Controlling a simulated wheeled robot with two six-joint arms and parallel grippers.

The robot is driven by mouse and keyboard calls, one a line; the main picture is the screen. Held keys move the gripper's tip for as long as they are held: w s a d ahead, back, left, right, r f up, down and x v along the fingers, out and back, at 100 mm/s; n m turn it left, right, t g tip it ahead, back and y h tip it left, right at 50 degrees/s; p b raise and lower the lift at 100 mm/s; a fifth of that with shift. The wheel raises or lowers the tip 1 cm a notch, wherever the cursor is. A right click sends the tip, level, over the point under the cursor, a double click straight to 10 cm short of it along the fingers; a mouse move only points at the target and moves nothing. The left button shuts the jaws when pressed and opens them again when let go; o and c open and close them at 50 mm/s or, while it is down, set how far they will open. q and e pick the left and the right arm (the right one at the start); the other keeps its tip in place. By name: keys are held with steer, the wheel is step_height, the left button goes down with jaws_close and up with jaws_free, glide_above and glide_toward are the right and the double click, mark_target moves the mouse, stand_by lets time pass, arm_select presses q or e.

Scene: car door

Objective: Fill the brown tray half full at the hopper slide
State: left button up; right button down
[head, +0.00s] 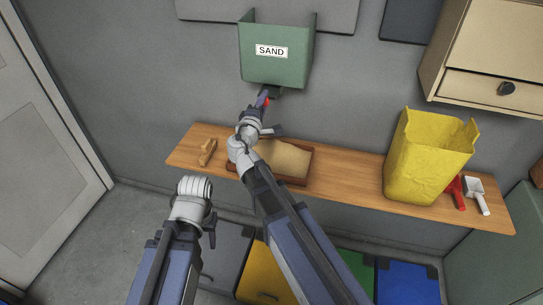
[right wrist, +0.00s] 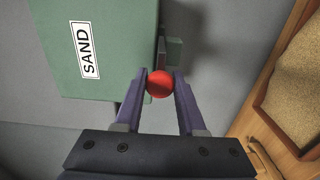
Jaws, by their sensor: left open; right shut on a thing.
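The green hopper (head: 275,55), labelled SAND, is on the wall above the wooden shelf. My right gripper (head: 265,98) is just under it, shut on the red slide knob (right wrist: 160,84), which sits between its fingertips in the right wrist view. The brown tray (head: 296,182) lies on the shelf below the hopper, partly hidden by my right arm. Tan sand (head: 285,157) lies in it, also visible in the right wrist view (right wrist: 298,90); its depth is hard to tell. My left gripper (head: 195,190) is open, low in front of the shelf, its fingers hard to make out.
A wooden scoop-like piece (head: 207,152) lies on the shelf left of the tray. A yellow bag (head: 428,158), a red tool (head: 455,190) and a white-and-red one (head: 476,193) are at the right. A cream cabinet (head: 490,50) hangs above. Coloured bins (head: 408,283) stand below.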

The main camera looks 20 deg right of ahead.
steer(key=shift+w, duration=0.15)
steer(key=shift+x, duration=1.9)
jaws_free()
steer(key=shift+s, duration=0.2)
steer(key=v, duration=0.7)
steer(key=shift+s+a, duration=0.25)
steer(key=shift+s, duration=0.1)
